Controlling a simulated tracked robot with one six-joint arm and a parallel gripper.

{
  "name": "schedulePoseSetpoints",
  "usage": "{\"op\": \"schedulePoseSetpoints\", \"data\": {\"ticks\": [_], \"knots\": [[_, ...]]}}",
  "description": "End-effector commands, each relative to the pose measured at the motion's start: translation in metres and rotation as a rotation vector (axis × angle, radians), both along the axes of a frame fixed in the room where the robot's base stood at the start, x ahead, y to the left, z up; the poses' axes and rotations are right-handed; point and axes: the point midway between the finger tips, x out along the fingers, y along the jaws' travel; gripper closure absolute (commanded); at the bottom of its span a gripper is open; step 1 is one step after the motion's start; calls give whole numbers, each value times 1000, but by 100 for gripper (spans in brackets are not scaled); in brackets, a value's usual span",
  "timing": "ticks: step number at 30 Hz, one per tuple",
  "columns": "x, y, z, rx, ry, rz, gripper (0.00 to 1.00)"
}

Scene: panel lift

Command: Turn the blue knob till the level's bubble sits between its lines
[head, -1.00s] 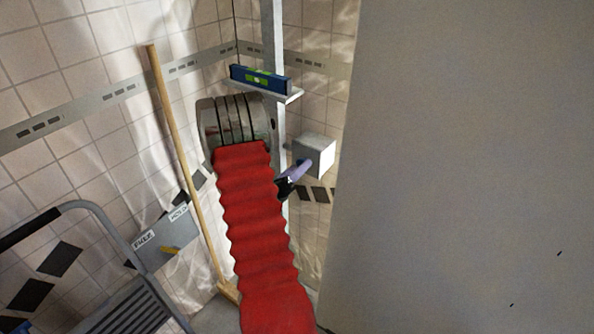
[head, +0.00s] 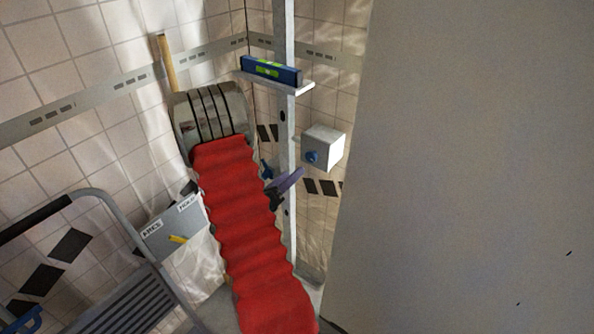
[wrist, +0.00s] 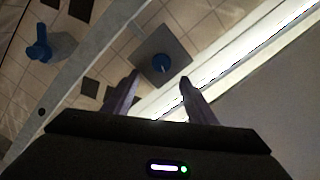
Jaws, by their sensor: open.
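The blue knob (head: 312,157) sits on the front of a light grey box beside the upright post. It also shows in the wrist view (wrist: 161,62), facing me with a pale mark on it. My gripper (head: 289,182) is below and left of the knob in the head view. In the wrist view its two purple fingers (wrist: 158,79) are apart, with the knob between and beyond their tips; nothing is held. The blue level (head: 271,70) lies on a shelf on the post, above the box. Its green vial shows, but the bubble is too small to place.
A large grey panel (head: 450,170) fills the right side. A step stool (head: 125,300) stands lower left, near a grey plate (head: 160,238) with a yellow lever (head: 178,239). A wooden pole (head: 165,60) leans behind my arm. Another blue fitting (wrist: 38,48) shows at left in the wrist view.

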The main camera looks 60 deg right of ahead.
Motion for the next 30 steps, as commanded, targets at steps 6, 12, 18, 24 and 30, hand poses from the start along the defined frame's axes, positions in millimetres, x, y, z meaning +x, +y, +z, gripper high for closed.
{"op": "schedulePoseSetpoints", "data": {"ticks": [6, 12, 18, 24, 30], "knots": [[6, 31, 0, 0, 1, 3, 49], [8, 46, 0, -2, 0, 1, 49], [8, 48, 0, -2, -1, 0, 49], [8, 48, 0, -1, 0, 0, 49], [8, 48, 0, -1, 0, 1, 49]]}}
